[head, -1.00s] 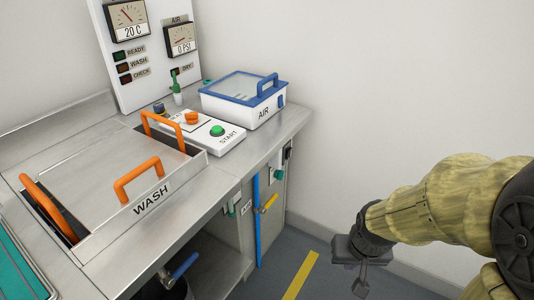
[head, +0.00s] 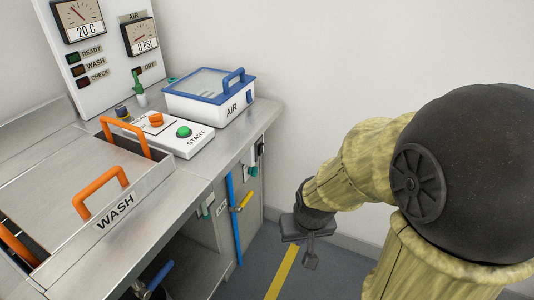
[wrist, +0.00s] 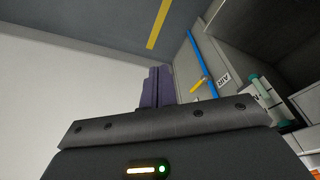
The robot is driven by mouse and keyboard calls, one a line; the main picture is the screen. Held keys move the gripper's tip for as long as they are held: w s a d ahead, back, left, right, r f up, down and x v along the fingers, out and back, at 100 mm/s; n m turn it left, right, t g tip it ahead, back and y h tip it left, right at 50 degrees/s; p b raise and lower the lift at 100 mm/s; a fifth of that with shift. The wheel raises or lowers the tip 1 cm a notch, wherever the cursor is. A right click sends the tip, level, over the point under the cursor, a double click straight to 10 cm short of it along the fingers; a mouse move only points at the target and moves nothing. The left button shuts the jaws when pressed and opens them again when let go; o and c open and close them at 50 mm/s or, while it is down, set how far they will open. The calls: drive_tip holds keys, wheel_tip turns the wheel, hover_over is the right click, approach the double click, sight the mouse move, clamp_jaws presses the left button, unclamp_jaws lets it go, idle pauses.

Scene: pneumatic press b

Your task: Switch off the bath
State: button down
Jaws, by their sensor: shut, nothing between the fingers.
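The wash bath (head: 150,190) is a steel basin in the counter at the left, marked WASH, with a steel lid and orange handles (head: 100,190). Behind it stands a white control box (head: 195,138) with a green START button (head: 184,132) and an orange knob (head: 156,119). A gauge panel (head: 105,75) rises at the back, with READY, WASH and CHECK lamps that look dark and a 20 C reading. My gripper (head: 310,262) hangs low over the floor, right of the counter and apart from it. Its fingers (wrist: 156,88) are shut and empty in the wrist view.
A white AIR box (head: 225,110) with a blue lid stands at the counter's right end. A blue pipe (head: 234,215) and yellow valve handle (head: 243,201) are on the cabinet front. Another blue handle (head: 160,274) is below the counter. Floor with a yellow stripe (head: 281,272) lies clear.

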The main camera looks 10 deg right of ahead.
drive_tip(key=w+d+f+m+t+y+b, duration=0.1)
drive_tip(key=w+d+f+m+t, duration=0.1)
drive_tip(key=w+m+t, duration=0.6)
drive_tip(key=w+d+f+m+t+y+b, duration=0.1)
drive_tip(key=w+f+m+t, duration=0.3)
drive_tip(key=w, duration=1.4)
drive_tip(key=m+t+y, duration=0.1)
drive_tip(key=m+t, duration=0.2)
drive_tip(key=m, duration=0.2)
drive_tip(key=shift+w+d+f+t, duration=0.25)
drive_tip(key=shift+w+d+t, duration=0.05)
drive_tip(key=shift+d+t, duration=0.1)
drive_tip(key=shift+w+a, duration=0.1)
drive_tip(key=b, duration=0.2)
approach(261, 150)
drive_tip(key=w+d, duration=0.4)
drive_tip(key=w, duration=0.1)
drive_tip(key=w+a, duration=0.1)
drive_tip(key=w+a+r+b, duration=0.1)
drive_tip(key=a, duration=0.1)
drive_tip(key=shift+w+a+r+b, duration=0.1)
drive_tip(key=shift+w+a+b, duration=0.05)
drive_tip(key=shift+a+b, duration=0.15)
drive_tip(key=shift+d+r+p, duration=0.1)
drive_tip(key=shift+p, duration=0.2)
